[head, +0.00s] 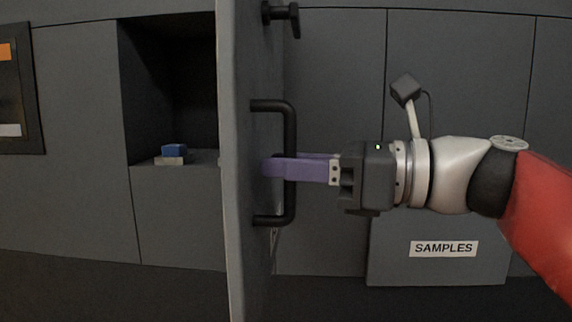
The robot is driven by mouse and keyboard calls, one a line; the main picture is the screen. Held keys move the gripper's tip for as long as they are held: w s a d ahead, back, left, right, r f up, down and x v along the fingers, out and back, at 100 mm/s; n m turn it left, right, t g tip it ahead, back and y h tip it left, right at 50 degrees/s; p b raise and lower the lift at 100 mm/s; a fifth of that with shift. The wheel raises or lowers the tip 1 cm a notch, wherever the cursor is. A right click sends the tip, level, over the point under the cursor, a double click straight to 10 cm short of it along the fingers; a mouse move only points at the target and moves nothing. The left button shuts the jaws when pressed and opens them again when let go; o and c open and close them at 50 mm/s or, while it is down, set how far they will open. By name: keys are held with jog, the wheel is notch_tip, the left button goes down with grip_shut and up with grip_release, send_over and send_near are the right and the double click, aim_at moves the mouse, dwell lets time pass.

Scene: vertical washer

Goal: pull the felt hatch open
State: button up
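The hatch (245,245) is a grey felt-like panel standing swung out from the wall, seen nearly edge-on. It carries a black D-shaped handle (290,115) on its right face. A black knob or latch (283,14) sits near its top. My gripper (268,167) has purple fingers that reach from the right through the handle, with the tips close to the panel. The fingers lie around or beside the handle bar; I cannot tell whether they press on it.
Left of the hatch is an open dark recess (165,80) with a small blue and white object (172,154) on its ledge. A framed panel (18,90) is at the far left. A label reading SAMPLES (443,248) is on a grey box front at the lower right.

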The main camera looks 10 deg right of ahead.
jog(key=v, duration=0.7)
jog(key=shift+f, duration=0.1)
jog(key=w+a+f+n+g+h, duration=0.15)
jog(key=f+n+h, duration=0.25)
jog(key=f, duration=0.5)
jog(key=a+f+n+h, duration=0.2)
jog(key=f+n+h, duration=0.15)
jog(key=f, duration=0.55)
jog(key=s+d+f+n+h, duration=0.1)
jog(key=f+n+h, duration=0.3)
jog(key=f+n, duration=0.4)
jog(key=s+d+f+n+g+h, duration=0.1)
jog(key=f+n+h, duration=0.3)
jog(key=f+n, duration=0.4)
notch_tip(320, 180, down, 3)
jog(key=shift+s+d+r, duration=0.1)
jog(key=shift+s+d, duration=0.3)
jog(key=shift+d, duration=0.45)
